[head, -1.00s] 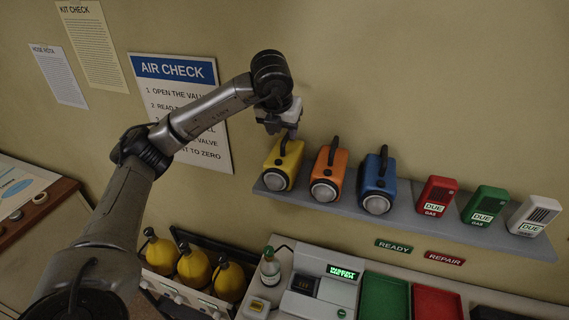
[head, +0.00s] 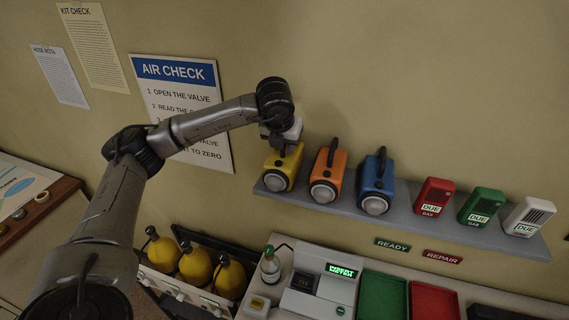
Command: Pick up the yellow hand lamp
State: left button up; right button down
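The yellow hand lamp (head: 281,169) stands at the left end of the grey wall shelf (head: 405,213), its round lens facing out. My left gripper (head: 282,150) is directly over it, pointing down, with its fingers at the lamp's top handle. The handle is mostly hidden by the gripper. Whether the fingers are closed on it I cannot make out. The lamp still rests on the shelf. My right gripper is not in view.
An orange lamp (head: 328,176) stands close to the right of the yellow one, then a blue lamp (head: 377,184). Red (head: 433,196), green (head: 482,206) and white (head: 529,216) gas units follow. Below are yellow cylinders (head: 195,264), a green tray (head: 383,296) and a red tray (head: 434,301).

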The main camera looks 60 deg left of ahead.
pick_arm(q)
grip_shut()
jog(key=shift+r, duration=0.1)
dwell(0.9)
